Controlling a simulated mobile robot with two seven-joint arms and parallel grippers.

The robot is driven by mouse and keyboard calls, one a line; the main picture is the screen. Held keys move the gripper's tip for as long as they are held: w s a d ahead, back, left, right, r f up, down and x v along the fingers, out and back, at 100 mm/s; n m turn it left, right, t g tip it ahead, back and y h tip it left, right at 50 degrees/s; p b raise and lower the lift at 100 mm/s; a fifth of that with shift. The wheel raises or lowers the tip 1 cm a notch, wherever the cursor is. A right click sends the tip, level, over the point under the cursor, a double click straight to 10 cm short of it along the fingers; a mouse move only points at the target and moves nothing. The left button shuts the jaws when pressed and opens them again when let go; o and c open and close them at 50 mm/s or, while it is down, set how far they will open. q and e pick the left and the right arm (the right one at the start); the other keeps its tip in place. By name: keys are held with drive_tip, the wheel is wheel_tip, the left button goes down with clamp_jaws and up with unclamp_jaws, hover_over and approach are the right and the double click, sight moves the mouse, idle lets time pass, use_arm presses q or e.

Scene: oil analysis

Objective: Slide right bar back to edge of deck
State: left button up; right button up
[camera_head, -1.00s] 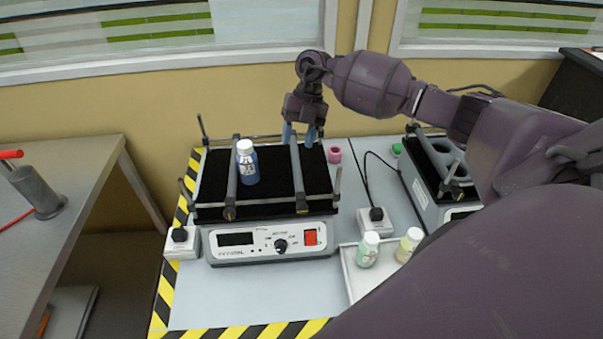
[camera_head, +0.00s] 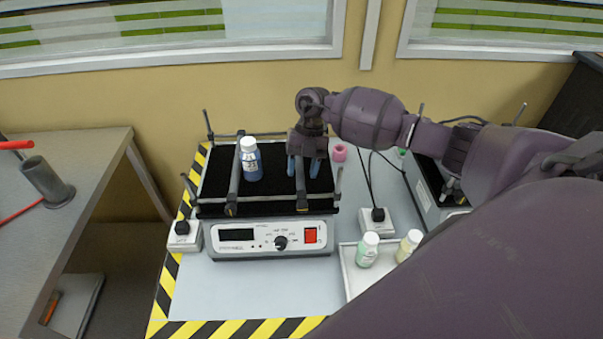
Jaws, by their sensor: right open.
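The shaker (camera_head: 275,238) has a black deck (camera_head: 272,180) with two grey bars running front to back across it. The right bar (camera_head: 301,190) lies on the right part of the deck, its front end at the front rail. My right gripper (camera_head: 303,168) points down over it, open, with one blue fingertip on each side of the bar near its middle. The gripper hides the bar's rear part. My left gripper is not in view.
A pink object (camera_head: 339,153) stands just right of the deck. A white tray (camera_head: 352,280) with two capped bottles is at front right, partly behind my right arm. A second device (camera_head: 425,195) stands further right. The bench before the shaker is clear.

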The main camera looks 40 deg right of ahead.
drive_tip(key=shift+x, duration=1)
clamp_jaws()
